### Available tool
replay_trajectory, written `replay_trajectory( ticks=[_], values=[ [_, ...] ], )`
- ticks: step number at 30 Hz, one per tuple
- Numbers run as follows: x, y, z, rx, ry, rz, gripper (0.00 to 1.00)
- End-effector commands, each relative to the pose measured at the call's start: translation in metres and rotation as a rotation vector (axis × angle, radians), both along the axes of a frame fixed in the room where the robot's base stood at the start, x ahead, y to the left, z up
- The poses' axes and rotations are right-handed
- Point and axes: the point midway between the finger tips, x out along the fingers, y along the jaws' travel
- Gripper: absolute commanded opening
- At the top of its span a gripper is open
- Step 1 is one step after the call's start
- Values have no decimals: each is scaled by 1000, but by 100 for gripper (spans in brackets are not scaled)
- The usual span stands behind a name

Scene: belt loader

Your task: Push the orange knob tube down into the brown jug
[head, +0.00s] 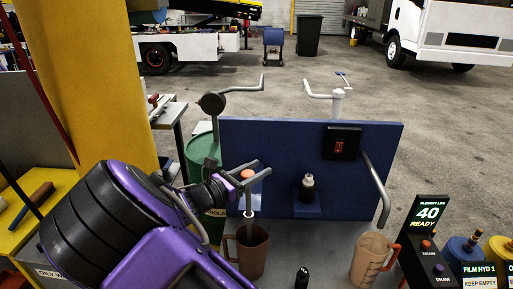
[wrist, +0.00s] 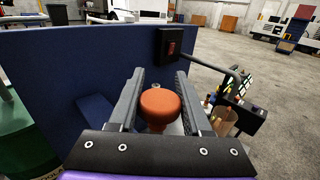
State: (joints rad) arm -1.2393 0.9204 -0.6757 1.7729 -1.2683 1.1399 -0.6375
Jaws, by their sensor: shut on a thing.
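The orange knob tube has an orange round knob (head: 247,173) on top of a pale, thin tube (head: 249,204). It stands about upright above the brown jug (head: 252,262), and its lower part runs down into the jug's mouth. Its lower end is hidden. My gripper (head: 252,173) is shut on the tube just at the knob. In the wrist view the knob (wrist: 160,104) sits between the two grey fingers of my gripper (wrist: 160,80), and the jug is hidden there.
A blue panel (head: 280,140) with a red switch box (head: 342,143) stands behind. A small dark bottle (head: 306,188) sits on its ledge. A pale jug (head: 370,258) stands right, a black bottle (head: 302,278) in front. A display box (head: 428,232) is far right.

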Motion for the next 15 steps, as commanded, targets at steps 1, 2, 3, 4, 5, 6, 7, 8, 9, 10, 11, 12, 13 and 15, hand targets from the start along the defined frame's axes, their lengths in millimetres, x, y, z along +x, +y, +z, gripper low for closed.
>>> replay_trajectory(
  ticks=[1, 2, 3, 4, 5, 6, 7, 8, 9, 10, 11, 12, 13, 15],
  values=[
    [0, -1, -18, -5, 5, -2, 0],
    [0, -1, -26, -5, 5, -2, 0],
    [0, -1, -36, -5, 5, -2, 0],
    [0, -1, -44, -5, 5, -2, 0],
    [0, -1, -51, -5, 5, -2, 0],
    [0, -1, -60, -4, 4, -2, 0],
    [0, -1, -66, -4, 4, -2, 0],
    [0, -1, -72, -3, 4, -1, 0],
    [0, -1, -78, -2, 4, -1, 0],
    [0, -1, -83, -4, 4, -1, 0],
    [0, -1, -87, -4, 4, -1, 0],
    [0, 0, -92, -2, 4, -1, 0],
    [0, 0, -95, -2, 4, 0, 0],
    [0, 0, -100, -1, 3, 0, 0]
  ],
)
